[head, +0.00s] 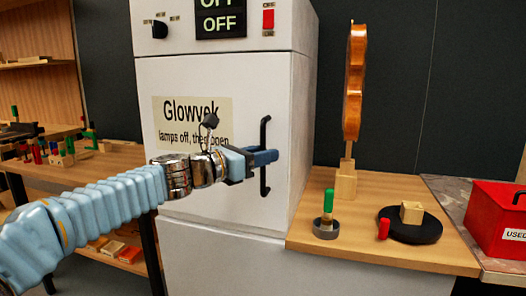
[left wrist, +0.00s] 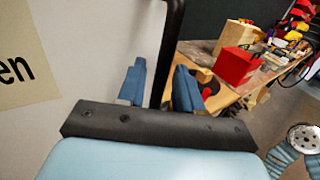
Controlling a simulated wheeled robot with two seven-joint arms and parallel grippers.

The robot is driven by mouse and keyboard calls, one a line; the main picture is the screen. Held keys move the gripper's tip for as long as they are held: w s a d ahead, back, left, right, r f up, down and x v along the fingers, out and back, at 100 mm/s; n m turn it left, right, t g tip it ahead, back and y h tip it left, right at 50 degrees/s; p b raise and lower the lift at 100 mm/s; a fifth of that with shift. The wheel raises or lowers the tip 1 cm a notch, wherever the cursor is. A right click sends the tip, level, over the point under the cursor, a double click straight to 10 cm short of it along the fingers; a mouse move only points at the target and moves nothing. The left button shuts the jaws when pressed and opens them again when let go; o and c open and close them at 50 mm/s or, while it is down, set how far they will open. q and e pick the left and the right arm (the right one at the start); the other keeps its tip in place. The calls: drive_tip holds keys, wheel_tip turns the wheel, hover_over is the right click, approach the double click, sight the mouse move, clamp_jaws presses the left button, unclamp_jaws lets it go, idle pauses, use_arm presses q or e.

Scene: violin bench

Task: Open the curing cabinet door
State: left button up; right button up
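The curing cabinet (head: 225,80) stands in the middle of the head view, and its white door (head: 215,195) looks shut. The door has a black vertical bar handle (head: 264,180) near its right edge. My left gripper (head: 266,157) is at the middle of the handle, reaching in from the left. In the left wrist view the handle (left wrist: 171,45) passes between the two blue fingers (left wrist: 160,88), which stand apart with a gap visible beside the bar. The fingers hide part of the handle in the head view. My right gripper is not visible.
Displays (head: 220,22) above the door read OFF, beside a red switch (head: 268,19) and a black knob (head: 159,30). A wooden bench (head: 340,250) at right holds a violin (head: 354,85) on a stand, a green-topped item (head: 327,205) and a black disc (head: 410,232). A red box (head: 495,215) sits farther right.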

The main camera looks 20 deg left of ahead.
use_arm(q)
drive_tip(key=shift+w+d, duration=0.2)
clamp_jaws()
drive_tip(key=shift+s, duration=0.1)
